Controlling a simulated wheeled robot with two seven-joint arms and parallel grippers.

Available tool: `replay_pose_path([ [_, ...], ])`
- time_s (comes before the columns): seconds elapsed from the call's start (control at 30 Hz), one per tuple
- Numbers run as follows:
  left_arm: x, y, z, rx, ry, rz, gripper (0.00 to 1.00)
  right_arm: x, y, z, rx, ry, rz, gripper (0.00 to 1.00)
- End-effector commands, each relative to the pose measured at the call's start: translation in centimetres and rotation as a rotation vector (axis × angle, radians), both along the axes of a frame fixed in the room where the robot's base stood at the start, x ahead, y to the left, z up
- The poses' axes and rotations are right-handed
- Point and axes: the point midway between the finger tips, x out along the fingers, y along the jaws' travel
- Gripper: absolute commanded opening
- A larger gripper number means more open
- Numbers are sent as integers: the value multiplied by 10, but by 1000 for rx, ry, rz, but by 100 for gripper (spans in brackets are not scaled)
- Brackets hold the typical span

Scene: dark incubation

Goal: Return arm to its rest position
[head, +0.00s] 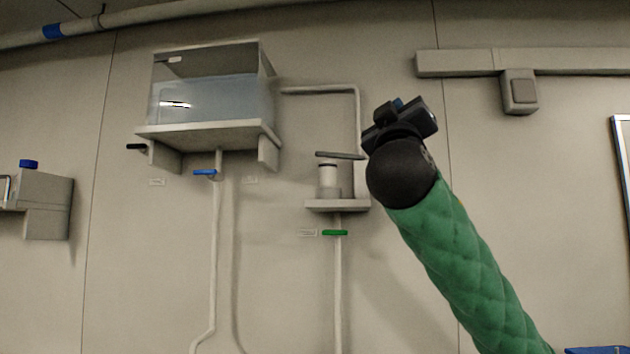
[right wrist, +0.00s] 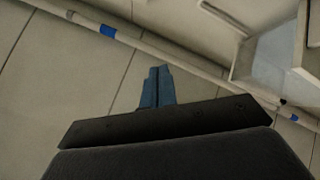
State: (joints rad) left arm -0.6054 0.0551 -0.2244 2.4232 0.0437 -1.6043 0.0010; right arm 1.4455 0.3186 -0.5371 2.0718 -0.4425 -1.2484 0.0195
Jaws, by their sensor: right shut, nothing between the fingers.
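My right arm (head: 465,265), in a green quilted sleeve, comes in from the lower right of the head view and is raised in front of the wall. Its black wrist ends in my right gripper (head: 398,104), which points up and away, so its fingers are mostly hidden there. In the right wrist view the two blue fingers of the right gripper (right wrist: 158,86) lie together, shut and empty. My left arm and gripper are not in view.
A clear tank (head: 210,100) stands on a wall shelf (head: 207,135) at the left, with a blue-handled valve (head: 205,172) below. A small ledge (head: 337,205) with a cylinder (head: 328,178) and a green-handled valve (head: 335,232) appears just left of my right wrist. A pipe (right wrist: 130,40) runs along the wall top.

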Motion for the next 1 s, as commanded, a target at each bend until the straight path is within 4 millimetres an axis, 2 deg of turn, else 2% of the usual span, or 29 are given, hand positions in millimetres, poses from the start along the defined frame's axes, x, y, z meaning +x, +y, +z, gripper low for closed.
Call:
replay_pose_path([
  [0.03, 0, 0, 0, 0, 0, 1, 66, 14, 0, -25, 18, 62, 22, 0],
  [0.2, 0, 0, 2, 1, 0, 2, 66, 46, 0, -101, 68, 248, 86, 0],
  [0.5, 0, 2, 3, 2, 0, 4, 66, 82, 2, -234, 138, 543, 182, 0],
  [0.77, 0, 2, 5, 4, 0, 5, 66, 91, 6, -345, 192, 759, 256, 0],
  [1.0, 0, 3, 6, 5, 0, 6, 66, 86, 9, -441, 239, 929, 316, 0],
])
